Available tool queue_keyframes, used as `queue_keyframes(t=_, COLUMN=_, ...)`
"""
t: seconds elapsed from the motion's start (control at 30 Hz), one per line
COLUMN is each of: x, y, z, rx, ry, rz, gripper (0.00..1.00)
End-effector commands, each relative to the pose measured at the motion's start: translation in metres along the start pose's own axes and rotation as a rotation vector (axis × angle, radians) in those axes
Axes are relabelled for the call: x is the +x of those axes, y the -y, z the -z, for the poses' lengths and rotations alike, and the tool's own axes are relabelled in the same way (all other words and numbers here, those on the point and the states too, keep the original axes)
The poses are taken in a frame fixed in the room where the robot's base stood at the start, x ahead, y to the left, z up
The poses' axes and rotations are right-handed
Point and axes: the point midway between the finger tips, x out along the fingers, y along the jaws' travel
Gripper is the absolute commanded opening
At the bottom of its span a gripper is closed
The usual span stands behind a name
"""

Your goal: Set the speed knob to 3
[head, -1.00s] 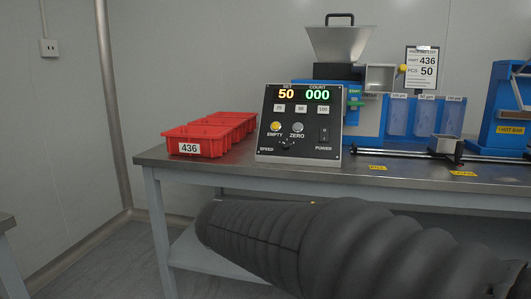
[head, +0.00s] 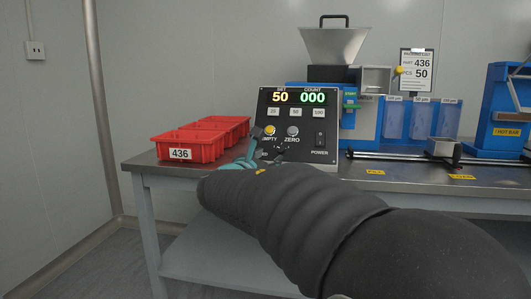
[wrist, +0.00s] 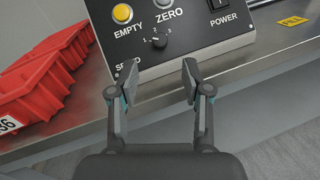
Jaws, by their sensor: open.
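The speed knob (wrist: 159,41) is a small dark knob on the black control panel (wrist: 200,46), below the yellow EMPTY button (wrist: 122,13) and the grey ZERO button (wrist: 169,3). Numbers are printed around it; I cannot tell surely which one it points to. My gripper (wrist: 160,74) is open and empty, its two fingers apart just in front of the panel's lower edge, with the knob ahead between them in the wrist view. In the head view the knob (head: 281,147) is partly hidden by my gripper, and the SPEED label is partly covered.
Red bins (head: 187,145) stand left of the panel, one marked 436. The display (head: 300,97) reads SET 50, COUNT 000. A power switch (head: 320,139) is at the panel's right. The hopper (head: 334,45) and blue sorter are behind. The steel table edge (wrist: 165,98) runs below my fingers.

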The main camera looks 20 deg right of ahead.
Motion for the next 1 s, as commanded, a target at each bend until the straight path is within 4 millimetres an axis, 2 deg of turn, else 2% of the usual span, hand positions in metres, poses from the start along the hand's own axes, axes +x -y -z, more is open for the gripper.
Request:
queue_keyframes(t=0.03, x=0.011, y=0.001, z=0.001, rx=0.0, ry=0.001, rz=0.004, gripper=0.48)
queue_keyframes(t=0.2, x=0.041, y=0.0, z=0.001, rx=0.001, ry=0.0, rz=0.002, gripper=0.48)
queue_keyframes(t=0.4, x=0.067, y=-0.001, z=0.0, rx=0.003, ry=0.0, rz=0.0, gripper=0.48)
queue_keyframes(t=0.6, x=0.078, y=-0.002, z=0.001, rx=0.003, ry=-0.001, rz=-0.002, gripper=0.48)
queue_keyframes(t=0.87, x=0.079, y=-0.002, z=0.0, rx=0.003, ry=-0.001, rz=-0.003, gripper=0.48)
queue_keyframes(t=0.9, x=0.079, y=-0.002, z=0.0, rx=0.003, ry=-0.001, rz=-0.003, gripper=0.43)
queue_keyframes(t=1.0, x=0.079, y=-0.002, z=0.0, rx=0.003, ry=-0.001, rz=-0.003, gripper=0.18)
